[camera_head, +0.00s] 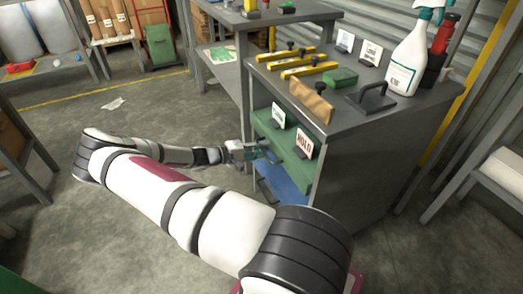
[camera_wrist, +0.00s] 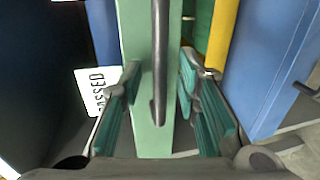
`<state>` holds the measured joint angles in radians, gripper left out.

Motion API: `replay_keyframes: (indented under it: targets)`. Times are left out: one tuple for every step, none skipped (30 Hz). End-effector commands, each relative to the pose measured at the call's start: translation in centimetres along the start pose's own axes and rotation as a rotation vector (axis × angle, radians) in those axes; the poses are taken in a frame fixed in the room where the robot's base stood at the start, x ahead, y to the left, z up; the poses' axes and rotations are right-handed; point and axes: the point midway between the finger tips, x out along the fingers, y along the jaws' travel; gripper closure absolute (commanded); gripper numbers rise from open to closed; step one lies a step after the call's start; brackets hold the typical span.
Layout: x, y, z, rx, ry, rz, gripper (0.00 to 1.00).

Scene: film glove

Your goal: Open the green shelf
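The green shelf (camera_head: 283,139) is a green front in the left side of the grey cabinet. In the wrist view its pale green front (camera_wrist: 135,45) runs upright, with a dark bar handle (camera_wrist: 159,60) along it. My gripper (camera_head: 262,152) is at the left end of this front. Its teal-padded fingers (camera_wrist: 160,92) are apart, one on each side of the handle. I see a gap between each finger and the handle, so nothing is gripped. I cannot tell how far the green shelf stands out.
A blue shelf (camera_head: 282,184) is below the green one; it shows at right in the wrist view (camera_wrist: 268,65). Floor at left is mostly clear.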

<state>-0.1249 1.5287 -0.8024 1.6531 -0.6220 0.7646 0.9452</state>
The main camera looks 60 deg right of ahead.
Motion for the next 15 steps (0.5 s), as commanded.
replay_keyframes:
  targets:
    - [0.08,0.00,0.00,0.000,0.000,0.000,0.70]
    - [0.09,0.00,0.00,0.000,0.000,0.000,0.70]
    - [0.09,0.00,0.00,0.000,0.000,0.000,0.70]
    - [0.09,0.00,0.00,0.000,0.000,0.000,0.70]
    - [0.08,0.00,-0.01,0.000,0.000,0.000,0.70]
    - [0.07,0.00,-0.01,0.000,0.000,0.000,0.70]
    - [0.07,0.00,-0.01,0.000,0.000,0.000,0.70]
    - [0.06,0.00,-0.01,0.000,0.000,0.000,0.75]
    - [0.06,-0.01,-0.01,0.000,0.000,0.000,0.84]
    - [0.05,-0.01,-0.01,0.000,0.000,0.000,0.91]
    - [0.05,-0.01,-0.01,0.000,0.000,0.000,0.97]
    - [0.05,-0.01,-0.01,0.000,0.000,0.000,1.00]
    - [0.04,-0.01,-0.01,0.000,0.000,-0.001,1.00]
    - [0.04,-0.01,-0.01,0.000,0.001,-0.001,1.00]
    - [0.04,-0.01,-0.01,0.000,0.001,-0.001,1.00]
